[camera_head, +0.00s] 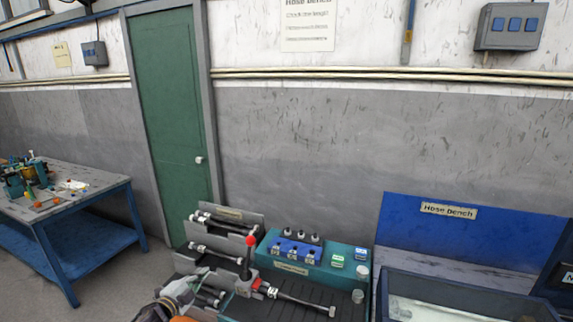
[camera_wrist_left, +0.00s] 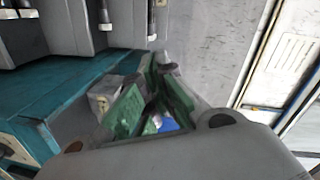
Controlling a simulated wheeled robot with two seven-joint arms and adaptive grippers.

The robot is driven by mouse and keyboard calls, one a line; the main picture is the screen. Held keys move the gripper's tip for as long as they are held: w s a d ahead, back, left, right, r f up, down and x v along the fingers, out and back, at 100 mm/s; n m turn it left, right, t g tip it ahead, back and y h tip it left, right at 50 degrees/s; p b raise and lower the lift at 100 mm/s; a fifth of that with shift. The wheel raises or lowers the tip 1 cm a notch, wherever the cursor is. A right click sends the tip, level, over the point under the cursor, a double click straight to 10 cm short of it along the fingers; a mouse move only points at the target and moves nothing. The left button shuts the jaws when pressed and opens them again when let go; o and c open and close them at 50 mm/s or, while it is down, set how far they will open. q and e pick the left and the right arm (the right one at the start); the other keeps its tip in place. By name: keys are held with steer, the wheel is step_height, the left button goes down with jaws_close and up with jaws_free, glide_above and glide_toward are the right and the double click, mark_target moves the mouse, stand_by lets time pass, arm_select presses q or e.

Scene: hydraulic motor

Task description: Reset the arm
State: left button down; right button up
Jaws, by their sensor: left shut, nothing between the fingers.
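My left gripper (camera_head: 200,275) is at the bottom of the head view, left of the lever with the red knob (camera_head: 251,241). In the left wrist view its green-padded fingers (camera_wrist_left: 163,62) are closed together with nothing between them. A grey block (camera_wrist_left: 104,96) shows beside the fingers there; I cannot tell if they touch. My right gripper is not in view.
A black hose (camera_head: 296,299) lies right of the lever, near a teal unit (camera_head: 318,266) with a blue block (camera_head: 290,250). Several hoses sit on a grey rack (camera_head: 259,218) behind. A blue-edged bin (camera_head: 470,283) is at right, a cluttered workbench (camera_head: 100,178) at left.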

arm_select(q)
steer(key=s+a+f+n+g+y, duration=0.3)
steer(key=a+f+n+y, duration=0.35)
steer(key=a+f, duration=0.95)
steer(key=s+a+f+n+g, duration=0.1)
steer(key=s+f+n+g, duration=0.1)
steer(key=s+f, duration=0.65)
steer(key=s+a+f+n+g, duration=0.1)
steer(key=s+f+n+g, duration=0.3)
steer(key=f, duration=0.8)
steer(key=s+d+f+n+g, duration=0.1)
steer(key=s+d+f, duration=0.4)
steer(key=s, duration=0.5)
steer(key=s+d+f+g, duration=0.2)
steer(key=s+d+f, duration=0.1)
steer(key=s+f, duration=0.65)
steer(key=s+d+f+n+g, duration=0.1)
steer(key=s+d+f, duration=0.3)
steer(key=s, duration=0.8)
steer(key=s+d+f+g, duration=0.1)
steer(key=s+d, duration=0.3)
steer(key=s, duration=0.3)
steer(key=s+d+f+g+h, duration=0.1)
steer(key=s+d+f, duration=0.1)
steer(key=s+d, duration=0.3)
steer(key=shift+s+d+n, duration=0.25)
steer(key=shift+s+n, duration=0.1)
steer(key=shift+s, duration=0.75)
